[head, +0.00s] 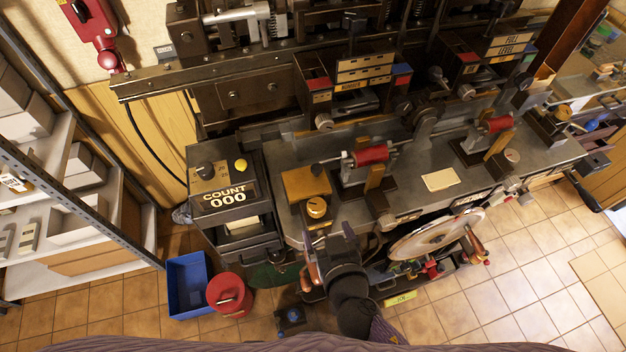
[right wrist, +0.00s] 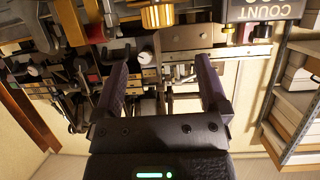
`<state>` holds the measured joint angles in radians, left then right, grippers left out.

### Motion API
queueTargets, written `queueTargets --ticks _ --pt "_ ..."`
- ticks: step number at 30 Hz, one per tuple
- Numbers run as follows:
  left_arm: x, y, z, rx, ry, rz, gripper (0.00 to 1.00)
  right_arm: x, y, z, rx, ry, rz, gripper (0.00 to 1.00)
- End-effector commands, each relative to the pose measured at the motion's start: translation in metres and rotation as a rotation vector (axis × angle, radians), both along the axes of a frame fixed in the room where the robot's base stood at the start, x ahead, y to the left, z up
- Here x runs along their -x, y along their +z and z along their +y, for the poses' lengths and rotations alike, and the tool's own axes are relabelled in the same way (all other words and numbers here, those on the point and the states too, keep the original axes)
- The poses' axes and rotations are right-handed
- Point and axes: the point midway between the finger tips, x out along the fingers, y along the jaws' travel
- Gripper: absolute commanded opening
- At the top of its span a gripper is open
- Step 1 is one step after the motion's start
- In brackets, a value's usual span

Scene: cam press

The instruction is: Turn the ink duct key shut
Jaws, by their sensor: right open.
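I cannot tell for sure which fitting is the ink duct key. A golden knurled knob (head: 317,208) stands at the front left of the press bench, beside an orange-brown block (head: 304,184). It also shows at the top of the right wrist view (right wrist: 157,14). My right gripper (head: 330,246) is just in front of the bench's front edge, below the knob in the head view. In the right wrist view its jaws (right wrist: 162,68) are apart, with nothing between them, and the knob lies beyond the fingertips. My left gripper is not in view.
A blue bin (head: 188,285) and a red can (head: 229,295) are on the floor. Red rollers (head: 370,155) sit on the bench. A large pale disc (head: 437,236) stands right of my right arm.

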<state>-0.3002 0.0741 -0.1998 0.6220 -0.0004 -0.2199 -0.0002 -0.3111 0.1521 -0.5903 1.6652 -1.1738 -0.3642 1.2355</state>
Motion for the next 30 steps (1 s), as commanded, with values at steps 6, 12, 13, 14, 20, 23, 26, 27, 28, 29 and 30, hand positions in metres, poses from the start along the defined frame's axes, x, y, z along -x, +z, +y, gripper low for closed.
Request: queueTargets --ticks 6,12,13,14,20,23,26,27,28,29,30 --pt "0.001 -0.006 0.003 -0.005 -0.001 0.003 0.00 -0.041 -0.020 0.010 0.003 -0.002 -0.002 0.94" --pt "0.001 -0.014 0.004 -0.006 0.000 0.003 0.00 -0.072 -0.035 0.019 0.003 -0.001 0.000 0.94" --pt "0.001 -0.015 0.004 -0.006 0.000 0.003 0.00 -0.075 -0.037 0.019 0.003 -0.001 0.000 0.94" --pt "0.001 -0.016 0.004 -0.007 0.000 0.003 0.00 -0.078 -0.037 0.020 0.003 -0.001 0.001 0.94" --pt "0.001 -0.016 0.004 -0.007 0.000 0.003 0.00 -0.084 -0.039 0.021 0.004 -0.002 0.002 0.94" --pt "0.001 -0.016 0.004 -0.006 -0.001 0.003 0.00 -0.084 -0.039 0.021 0.004 -0.002 0.002 0.94" --pt "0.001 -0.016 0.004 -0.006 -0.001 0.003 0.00 -0.084 -0.039 0.021 0.004 -0.002 0.002 0.85" --pt "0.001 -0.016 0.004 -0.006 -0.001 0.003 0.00 -0.084 -0.039 0.021 0.003 -0.002 0.002 0.77" --pt "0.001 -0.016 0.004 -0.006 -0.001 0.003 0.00 -0.084 -0.039 0.021 0.003 -0.002 0.002 0.70" --pt "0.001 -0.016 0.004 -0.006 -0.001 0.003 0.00 -0.084 -0.039 0.021 0.003 -0.002 0.002 0.64" --pt "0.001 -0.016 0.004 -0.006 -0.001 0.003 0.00 -0.084 -0.039 0.021 0.003 -0.002 0.002 0.55"
